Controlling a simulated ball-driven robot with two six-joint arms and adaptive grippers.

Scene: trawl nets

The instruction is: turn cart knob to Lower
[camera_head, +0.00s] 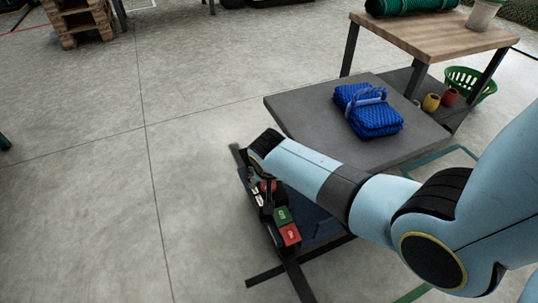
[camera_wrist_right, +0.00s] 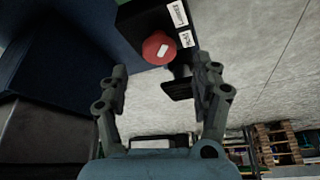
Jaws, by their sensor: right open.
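The cart's control box shows in the head view with a red knob (camera_head: 268,186), white labels (camera_head: 256,192), a green button (camera_head: 283,215) and a red button (camera_head: 290,233). In the right wrist view the round red knob (camera_wrist_right: 158,48) bears a white mark, and two white labels (camera_wrist_right: 183,26) sit beside it; their text is too small to read surely. My right gripper (camera_wrist_right: 163,78) is open, its two fingers apart, with the knob just beyond and between the fingertips. Nothing is between the fingers. The arm partly covers the box in the head view. My left gripper is not in view.
The grey cart top (camera_head: 300,115) carries a folded blue net (camera_head: 368,110). Behind it stands a wooden table (camera_head: 440,35) with a green roll (camera_head: 400,5). A green basket (camera_head: 465,82) is at right. Pallets (camera_head: 78,22) stand far left. The floor at left is clear.

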